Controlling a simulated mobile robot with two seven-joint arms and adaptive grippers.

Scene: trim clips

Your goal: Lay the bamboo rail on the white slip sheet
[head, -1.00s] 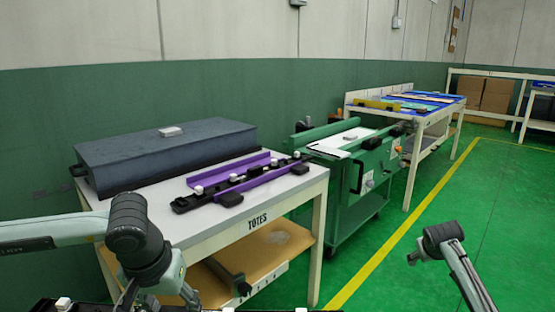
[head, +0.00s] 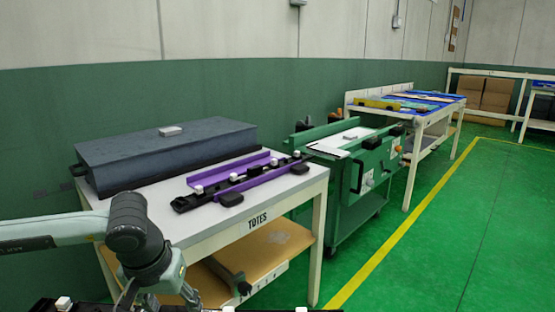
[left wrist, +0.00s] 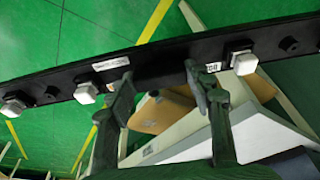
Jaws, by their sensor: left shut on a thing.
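My left gripper (left wrist: 158,82) is shut on a long black bar with white blocks (left wrist: 160,62). The bar also shows along the bottom edge of the head view, where a white block on it (head: 62,303) stands out. The white slip sheet (head: 342,141) appears to be the white sheet on top of the green cart, well beyond my left arm. I cannot surely pick out the bamboo rail. A thin tan strip (head: 420,97) and a yellow bar (head: 374,104) lie on the far blue-topped table. My right gripper is not in view.
A white table marked TOTES (head: 255,222) holds a large dark grey case (head: 165,155), purple rails (head: 265,185) and a black bar with white blocks. The green cart (head: 345,190) stands beyond it. Green floor to the right is clear, with a yellow line.

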